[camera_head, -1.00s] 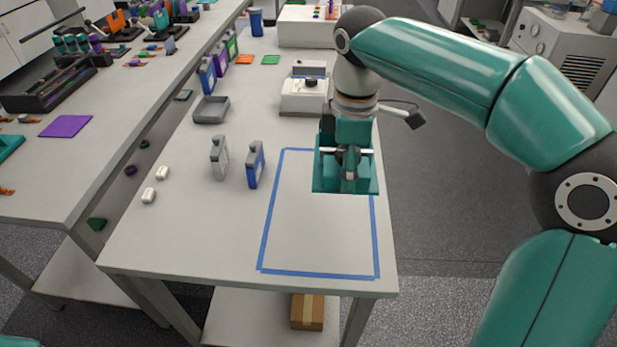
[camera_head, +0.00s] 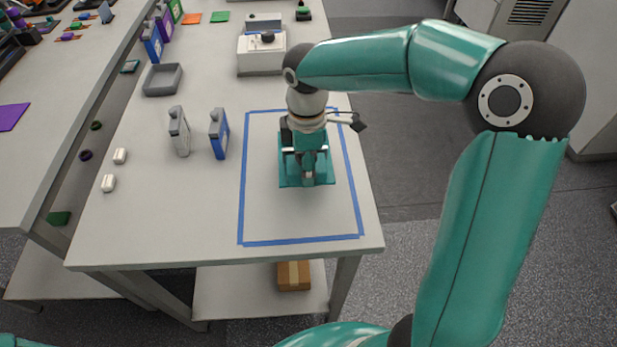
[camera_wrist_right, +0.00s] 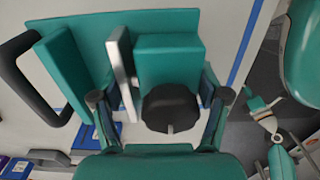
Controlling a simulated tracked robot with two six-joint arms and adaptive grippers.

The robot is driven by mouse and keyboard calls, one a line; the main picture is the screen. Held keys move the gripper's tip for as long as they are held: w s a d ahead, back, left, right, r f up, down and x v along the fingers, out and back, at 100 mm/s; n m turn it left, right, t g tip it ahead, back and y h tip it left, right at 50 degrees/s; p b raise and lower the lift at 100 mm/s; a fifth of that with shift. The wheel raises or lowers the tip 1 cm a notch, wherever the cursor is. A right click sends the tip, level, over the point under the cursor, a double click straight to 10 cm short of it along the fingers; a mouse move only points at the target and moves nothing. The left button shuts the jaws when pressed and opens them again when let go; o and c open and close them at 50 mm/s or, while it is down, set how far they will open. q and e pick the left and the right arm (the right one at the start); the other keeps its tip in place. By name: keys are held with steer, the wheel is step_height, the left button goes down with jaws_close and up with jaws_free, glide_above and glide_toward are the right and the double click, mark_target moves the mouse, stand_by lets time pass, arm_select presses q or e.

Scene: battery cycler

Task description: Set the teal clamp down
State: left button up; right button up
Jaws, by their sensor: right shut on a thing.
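The teal clamp (camera_head: 289,174) is in my right gripper (camera_head: 306,165), within the blue tape outline (camera_head: 241,202) on the bench in the head view. I cannot tell whether its base touches the bench top. In the right wrist view the clamp (camera_wrist_right: 170,57) shows a teal base plate, an upright teal jaw, a pale plate, a teal block and a black knob (camera_wrist_right: 170,108). The right gripper's fingers (camera_wrist_right: 160,97) are on either side of the knob. My left gripper is not in view.
A grey bottle (camera_head: 180,132) and a blue bottle (camera_head: 219,134) stand left of the outline. A grey tray (camera_head: 162,80) and a white device (camera_head: 261,55) are behind. Small white pieces (camera_head: 114,170) lie near the left edge. The front half of the outline is clear.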

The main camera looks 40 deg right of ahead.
mark_target(307, 189)
steer(key=shift+f, duration=2.85)
steer(key=shift+f, duration=0.1)
steer(key=o, duration=1.7)
steer(key=shift+o, duration=0.2)
steer(key=shift+s, duration=0.1)
step_height(307, 189, up, 12)
steer(key=shift+r, duration=0.1)
